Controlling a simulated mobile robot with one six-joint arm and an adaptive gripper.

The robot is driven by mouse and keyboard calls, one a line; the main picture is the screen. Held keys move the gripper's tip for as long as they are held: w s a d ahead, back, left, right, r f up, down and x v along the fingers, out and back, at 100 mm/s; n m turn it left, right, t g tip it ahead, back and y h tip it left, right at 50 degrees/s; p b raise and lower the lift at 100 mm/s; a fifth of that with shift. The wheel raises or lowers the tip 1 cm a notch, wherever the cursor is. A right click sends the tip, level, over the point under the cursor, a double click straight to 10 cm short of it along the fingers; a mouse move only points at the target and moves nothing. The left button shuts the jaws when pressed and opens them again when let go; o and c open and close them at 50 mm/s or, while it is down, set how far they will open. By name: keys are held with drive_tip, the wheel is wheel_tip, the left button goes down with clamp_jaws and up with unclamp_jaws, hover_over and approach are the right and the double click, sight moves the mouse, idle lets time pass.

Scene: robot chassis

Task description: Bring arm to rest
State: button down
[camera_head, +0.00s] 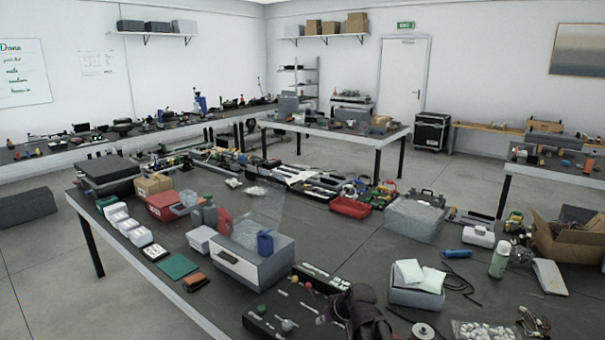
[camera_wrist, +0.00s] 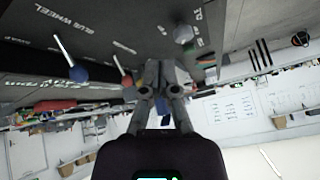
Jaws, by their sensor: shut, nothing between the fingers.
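My gripper shows in the wrist view (camera_wrist: 160,66) with its fingers together and nothing held between them. In the head view my dark arm rises at the bottom edge, beside a black labelled board (camera_head: 270,325); the fingertips are hard to make out there. The wrist view is upside down and shows a dark labelled surface (camera_wrist: 130,22) above the fingers, with the words "BLUE WHEEL". A blue knob with a pale rod (camera_wrist: 78,72) is left of the fingers, and a grey rounded piece (camera_wrist: 183,33) is to their right.
A green spray can (camera_head: 499,259) and an open cardboard box (camera_head: 567,240) are farther right. Some bare tabletop (camera_head: 345,240) lies behind.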

drive_tip(key=s+d+f+m+g+h, duration=0.3)
drive_tip(key=s+d+m+g+h, duration=0.2)
drive_tip(key=s+d, duration=0.6)
drive_tip(key=shift+s+d+f, duration=0.15)
drive_tip(key=shift+s+d, duration=0.1)
drive_tip(key=shift+s, duration=0.3)
